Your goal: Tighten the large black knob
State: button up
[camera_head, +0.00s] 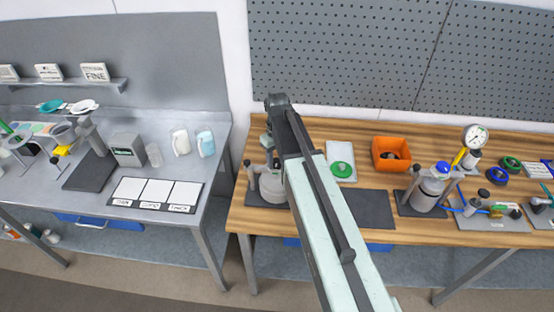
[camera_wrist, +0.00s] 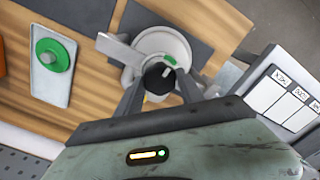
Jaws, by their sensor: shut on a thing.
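The large black knob (camera_wrist: 158,78) sits on top of a light grey drum agitator (camera_wrist: 175,42). A white mark shows on the knob and a green piece lies just beside it. My gripper (camera_wrist: 160,80) comes from the bottom of the wrist view, with one finger on each side of the knob, and is shut on it. The exact finger contact is hard to see. In the head view the drum (camera_head: 272,186) stands on a dark mat at the wooden bench's left end. My arm covers its right side, and the knob and fingertips cannot be made out there.
A white tray with a green disc (camera_head: 342,170), an orange bin (camera_head: 392,154) and a second, blue-capped drum (camera_head: 432,186) stand to the right. A bare dark mat (camera_head: 366,209) lies between the drums. A grey table (camera_head: 215,150) with white cards is at the left, across a gap.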

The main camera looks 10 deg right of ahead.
aim_at(277, 161)
jog(key=o, duration=1.4)
notch_tip(277, 161, up, 8)
jog(key=p, duration=0.8)
jog(key=shift+r, duration=0.1)
jog(key=shift+f, duration=0.2)
jog(key=s+f+m+b, duration=0.1)
jog(key=s+f+b, duration=0.3)
jog(key=f+b, duration=0.2)
jog(key=s+f+m+b, duration=0.2)
jog(key=s+f+b, duration=0.3)
jog(key=f+b, duration=0.2)
jog(key=s+f+m+b, duration=0.1)
jog(key=s+f+b, duration=0.3)
jog(key=f+b, duration=0.2)
jog(key=shift+s+a+f+b, duration=0.2)
jog(key=shift+b, duration=0.15)
jog(key=shift+r+m, duration=0.2)
jog(key=shift+m, duration=0.1)
